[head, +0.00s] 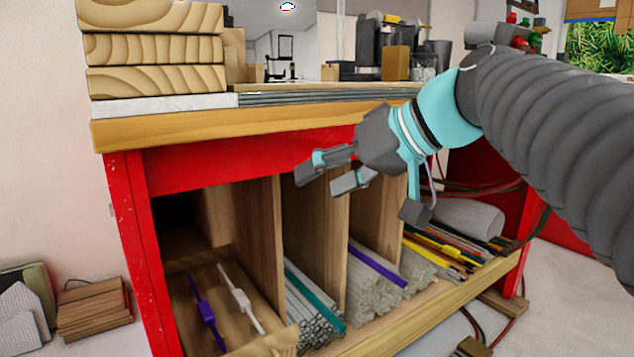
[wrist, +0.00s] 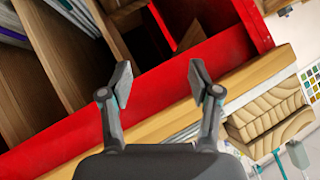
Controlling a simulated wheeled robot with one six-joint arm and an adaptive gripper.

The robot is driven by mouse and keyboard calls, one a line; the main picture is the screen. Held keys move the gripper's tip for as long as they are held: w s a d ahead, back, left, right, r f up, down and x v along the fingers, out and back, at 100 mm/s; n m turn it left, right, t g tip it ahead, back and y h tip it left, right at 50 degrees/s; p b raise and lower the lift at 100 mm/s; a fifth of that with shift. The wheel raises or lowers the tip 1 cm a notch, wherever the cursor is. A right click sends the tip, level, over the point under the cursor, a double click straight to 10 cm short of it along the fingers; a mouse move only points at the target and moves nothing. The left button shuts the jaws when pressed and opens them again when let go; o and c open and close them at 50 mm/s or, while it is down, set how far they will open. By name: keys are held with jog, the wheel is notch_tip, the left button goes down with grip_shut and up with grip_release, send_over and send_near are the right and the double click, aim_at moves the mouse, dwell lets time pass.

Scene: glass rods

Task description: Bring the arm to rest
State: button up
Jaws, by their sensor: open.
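My gripper (head: 322,176) is in front of the red workbench, just below its wooden top edge, with its fingers pointing left. In the wrist view my gripper (wrist: 160,85) is open, with nothing between its two fingers. The red frame rail (wrist: 150,88) shows behind the gap between the fingers. My arm comes in from the right side of the head view, with the wrist bent. The gripper is apart from the rods below it.
The red bench (head: 245,162) has wooden dividers (head: 318,225) with glass rods (head: 310,305) between them. A purple rod (head: 207,313) and a white rod (head: 241,305) lie in the left compartment. Stacked boards (head: 155,50) stand on top. Open floor lies at the right.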

jog(key=shift+s+d+f, duration=0.1)
jog(key=shift+f, duration=0.3)
jog(key=d+f+m+h, duration=0.5)
jog(key=d+f, duration=0.2)
jog(key=f, duration=0.5)
jog(key=s+d+f+h+p, duration=0.4)
jog(key=s+d+f+p, duration=0.1)
jog(key=s+f, duration=0.6)
jog(key=shift+s+f, duration=0.2)
jog(key=shift+s, duration=0.9)
jog(key=shift+d, duration=0.1)
